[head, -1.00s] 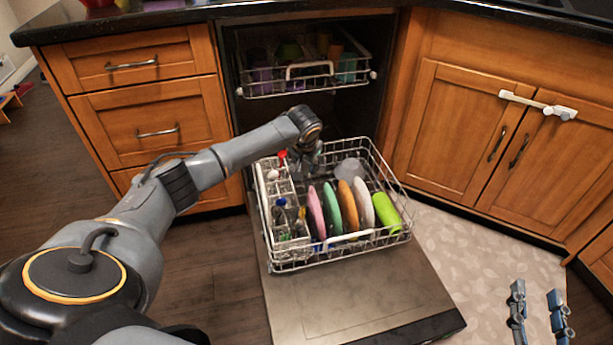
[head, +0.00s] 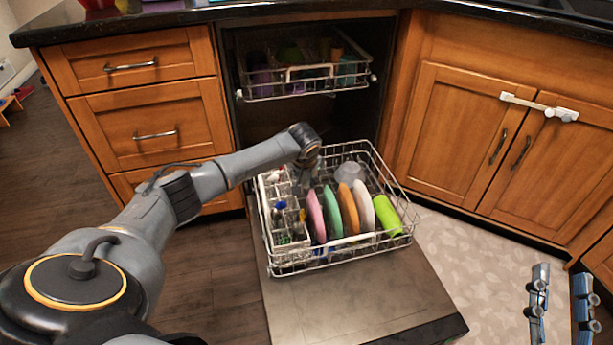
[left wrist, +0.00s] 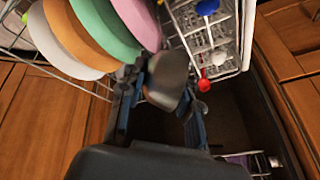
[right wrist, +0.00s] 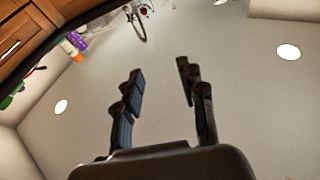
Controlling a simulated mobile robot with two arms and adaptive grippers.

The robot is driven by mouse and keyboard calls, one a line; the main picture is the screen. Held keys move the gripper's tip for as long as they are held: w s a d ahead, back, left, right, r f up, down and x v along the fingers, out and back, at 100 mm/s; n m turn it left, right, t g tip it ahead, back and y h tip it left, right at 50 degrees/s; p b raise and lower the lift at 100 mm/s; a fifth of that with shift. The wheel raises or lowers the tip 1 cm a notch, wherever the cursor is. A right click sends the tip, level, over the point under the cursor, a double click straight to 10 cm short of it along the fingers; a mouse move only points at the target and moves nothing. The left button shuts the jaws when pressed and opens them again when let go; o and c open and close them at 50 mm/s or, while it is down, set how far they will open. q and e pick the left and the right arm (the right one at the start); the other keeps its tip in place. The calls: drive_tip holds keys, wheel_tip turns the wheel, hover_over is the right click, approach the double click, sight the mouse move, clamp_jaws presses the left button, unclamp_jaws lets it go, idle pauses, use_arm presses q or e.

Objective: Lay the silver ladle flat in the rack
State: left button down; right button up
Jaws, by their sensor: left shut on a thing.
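The silver ladle (left wrist: 168,78) shows in the left wrist view as a dark grey, rounded metal piece between my left fingers. My left gripper (left wrist: 162,97) is shut on it. In the head view my left gripper (head: 308,178) is low over the rear left part of the pulled-out lower rack (head: 345,240), behind the plates; the ladle is hard to make out there. Whether it touches the rack floor I cannot tell. My right gripper (head: 560,305) is open and empty at the lower right, and its spread fingers also show in the right wrist view (right wrist: 160,95).
Pink, green, orange and white plates (head: 349,210) stand in the rack, with a green cup (head: 388,214) to their right and a clear bowl (head: 348,171) behind. A cutlery basket (head: 284,225) fills the left side. The upper rack (head: 305,83) hangs above; the open door (head: 360,300) lies in front.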

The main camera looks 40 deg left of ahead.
use_arm(q)
drive_tip(key=shift+f, duration=0.3)
drive_tip(key=c, duration=0.9)
unclamp_jaws()
drive_tip(key=shift+c, duration=0.2)
use_arm(e)
drive_tip(key=shift+w+d+f+g, duration=0.1)
drive_tip(key=shift+f+g, duration=0.3)
drive_tip(key=shift+f, duration=0.2)
